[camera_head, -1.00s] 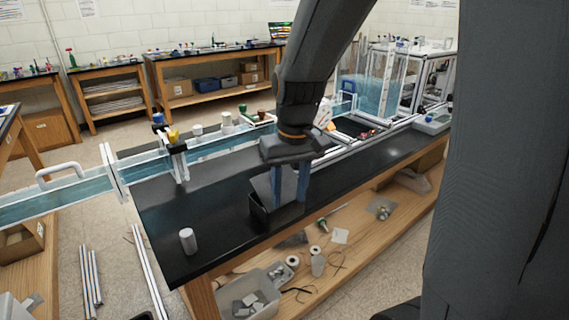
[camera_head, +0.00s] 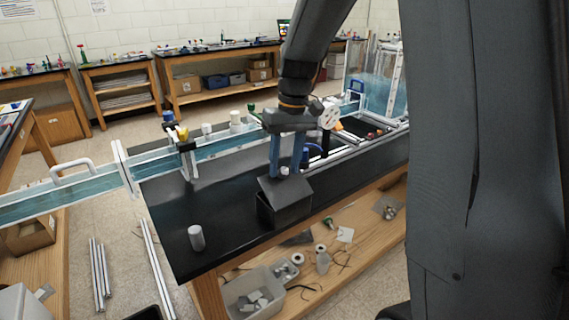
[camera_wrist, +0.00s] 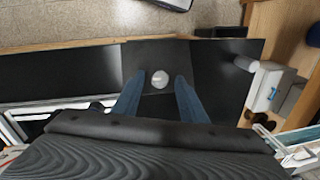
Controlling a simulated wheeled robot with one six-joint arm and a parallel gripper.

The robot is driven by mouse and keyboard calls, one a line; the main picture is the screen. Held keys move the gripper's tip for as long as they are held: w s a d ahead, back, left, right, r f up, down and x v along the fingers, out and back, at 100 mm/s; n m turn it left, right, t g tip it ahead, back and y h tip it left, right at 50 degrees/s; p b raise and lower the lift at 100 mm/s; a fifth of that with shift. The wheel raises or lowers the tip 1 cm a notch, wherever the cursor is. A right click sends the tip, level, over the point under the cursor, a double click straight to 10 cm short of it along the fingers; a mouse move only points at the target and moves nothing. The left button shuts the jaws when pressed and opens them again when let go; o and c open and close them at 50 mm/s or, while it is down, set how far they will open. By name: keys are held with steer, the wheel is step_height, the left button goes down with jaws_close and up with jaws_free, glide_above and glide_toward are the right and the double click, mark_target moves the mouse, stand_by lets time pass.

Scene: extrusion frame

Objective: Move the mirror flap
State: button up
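A dark open-topped box (camera_head: 285,208) sits near the front edge of the black bench. A dark flat panel (camera_head: 286,187), which looks like the mirror flap, lies tilted over its top. A small white round knob-like piece (camera_head: 285,171) shows at the panel's upper edge; it also shows in the wrist view (camera_wrist: 160,79) against a dark panel. My gripper (camera_head: 285,174) points down just above the panel with its blue fingers apart. In the wrist view, the fingertips (camera_wrist: 155,80) stand either side of the white piece, with gaps visible. I cannot tell whether either finger touches the panel.
A white cylinder (camera_head: 196,237) stands on the bench left of the box. A long clear water channel (camera_head: 215,146) runs behind. Metal rails and fittings (camera_head: 365,130) lie to the right. A bin (camera_head: 255,290) sits on the lower shelf.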

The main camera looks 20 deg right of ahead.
steer(key=shift+f, duration=0.3)
jaws_close()
steer(key=shift+s+d+r+t, duration=0.1)
steer(key=shift+s+r+t, duration=0.15)
steer(key=shift+s+t, duration=0.3)
steer(key=shift+w, duration=0.1)
jaws_free()
